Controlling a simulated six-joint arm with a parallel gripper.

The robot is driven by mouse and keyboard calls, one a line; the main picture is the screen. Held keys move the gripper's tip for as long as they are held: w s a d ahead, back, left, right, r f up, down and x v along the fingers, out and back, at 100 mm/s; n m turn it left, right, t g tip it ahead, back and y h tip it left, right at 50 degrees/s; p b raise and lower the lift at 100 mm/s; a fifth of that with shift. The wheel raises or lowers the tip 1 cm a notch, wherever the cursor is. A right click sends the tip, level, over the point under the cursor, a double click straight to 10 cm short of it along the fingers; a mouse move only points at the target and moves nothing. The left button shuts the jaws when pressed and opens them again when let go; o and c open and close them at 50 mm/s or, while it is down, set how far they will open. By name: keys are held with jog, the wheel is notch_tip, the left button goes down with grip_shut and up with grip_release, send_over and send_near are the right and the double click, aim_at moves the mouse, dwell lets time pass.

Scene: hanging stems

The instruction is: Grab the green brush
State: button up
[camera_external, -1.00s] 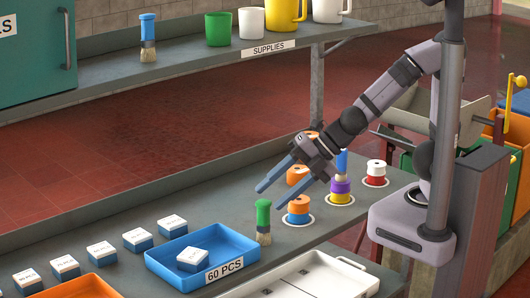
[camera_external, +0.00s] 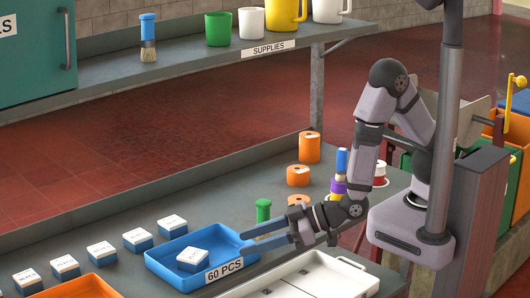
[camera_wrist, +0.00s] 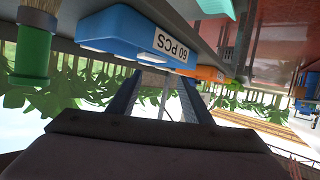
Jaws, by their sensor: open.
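The green brush (camera_external: 263,210) stands upright on the grey bench, handle up, just right of the blue tray. In the external view my gripper (camera_external: 243,242) is low, its blue fingers pointing left across the brush's lower part, which they hide. In the wrist view the green brush (camera_wrist: 36,58) is at the upper left, outside the fingers. My gripper (camera_wrist: 162,92) there is open, with nothing held between the fingers. I cannot tell the exact gap between fingers and brush.
The blue tray (camera_external: 160,262) with one white-and-blue block is by the fingertips. A white tray (camera_external: 325,277) lies in front.

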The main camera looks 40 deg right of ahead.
aim_at(268, 214)
jog(key=d+m+t+h, duration=0.1)
jog(key=d, duration=0.1)
jog(key=w+d+f+m+t+h, duration=0.1)
jog(key=d+m+t, duration=0.1)
jog(key=d, duration=0.1)
jog(key=w+d+f+m+t+h, duration=0.1)
jog(key=d+m, duration=0.1)
jog(key=shift+w+d+t, duration=0.15)
jog(key=shift+t, duration=0.25)
jog(key=d+m+t+h, duration=0.1)
jog(key=d, duration=0.1)
jog(key=d+r+t+h, duration=0.1)
jog(key=d, duration=0.1)
jog(key=d+m+t+h, duration=0.1)
jog(key=d, duration=0.1)
jog(key=shift+d+r+m+h, duration=0.3)
jog(key=shift+r, duration=0.1)
jog(key=shift+w+a+p, duration=0.15)
jog(key=shift+w+p, duration=0.25)
jog(key=shift+w, duration=0.5)
jog(key=shift+w+a+p, duration=0.1)
jog(key=shift+w+p, duration=0.3)
jog(key=shift+w, duration=0.45)
jog(key=shift+w+a+f+p, duration=0.15)
jog(key=shift+w+p, duration=0.3)
jog(key=shift+w, duration=0.55)
jog(key=shift+w+a+f+p, duration=0.15)
jog(key=shift+w+p, duration=0.3)
jog(key=shift+w, duration=0.5)
jog(key=shift+r, duration=0.1)
